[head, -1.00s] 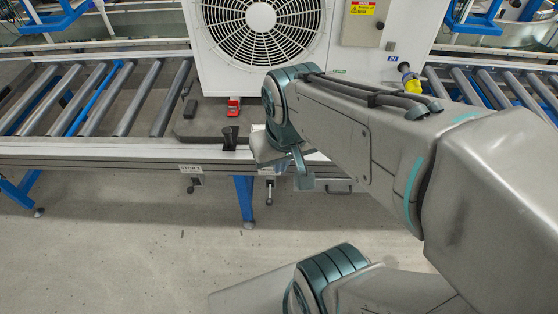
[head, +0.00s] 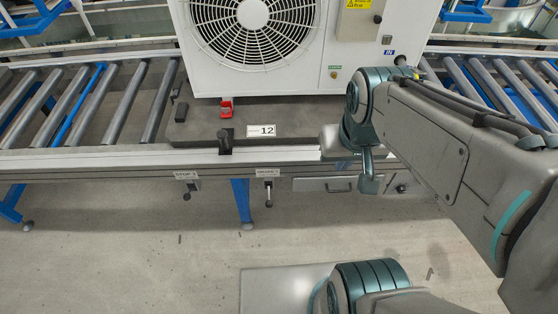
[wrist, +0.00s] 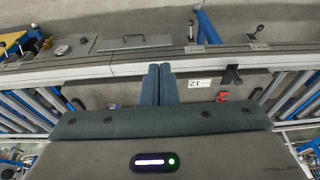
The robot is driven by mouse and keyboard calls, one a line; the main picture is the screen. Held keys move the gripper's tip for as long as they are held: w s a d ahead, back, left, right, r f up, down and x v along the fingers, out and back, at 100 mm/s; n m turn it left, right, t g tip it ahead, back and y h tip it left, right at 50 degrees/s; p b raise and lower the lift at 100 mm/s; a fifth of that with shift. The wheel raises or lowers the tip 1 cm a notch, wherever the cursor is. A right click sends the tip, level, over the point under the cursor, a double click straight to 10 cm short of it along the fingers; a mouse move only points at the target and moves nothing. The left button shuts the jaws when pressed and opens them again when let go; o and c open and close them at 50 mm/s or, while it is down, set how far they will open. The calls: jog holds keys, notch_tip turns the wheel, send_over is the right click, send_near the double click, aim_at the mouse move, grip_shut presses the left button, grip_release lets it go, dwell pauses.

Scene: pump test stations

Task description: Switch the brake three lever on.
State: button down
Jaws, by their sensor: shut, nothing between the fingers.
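The brake three lever (head: 268,194) is a small dark lever with a round knob. It hangs down from the front rail, under a white label (head: 267,172) whose small print is hard to read. In the wrist view the lever (wrist: 191,34) shows right of and beyond the fingers. My gripper (head: 368,186) is in front of the rail to the right of the lever, clearly apart from it. In the wrist view my gripper's two dark fingers (wrist: 160,67) are together with nothing between them.
A similar lever (head: 187,192) hangs under the STOP label to the left. A drawer (head: 323,185) with a handle lies between the brake lever and my gripper. A white fan unit (head: 270,50), a red object (head: 226,109) and a black upright post (head: 226,141) are above the rail.

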jog(key=w+a+f+g+y+b, duration=0.2)
jog(key=f+b, duration=0.3)
jog(key=f, duration=0.3)
jog(key=w+a+f+g+y+b, duration=0.2)
jog(key=f+b, duration=0.3)
jog(key=f, duration=0.3)
jog(key=m+t+y+b, duration=0.9)
jog(key=m+y+b, duration=0.1)
jog(key=b, duration=1.2)
send_near(269, 198)
jog(key=w+d+f, duration=0.1)
jog(key=d+f, duration=0.2)
jog(key=d, duration=0.4)
jog(key=shift+r, duration=0.1)
jog(key=shift+w, duration=0.1)
jog(key=w+a+b, duration=0.2)
jog(key=a+b, duration=0.2)
jog(key=a, duration=0.7)
jog(key=shift+a+f, duration=0.2)
jog(key=shift+f, duration=0.2)
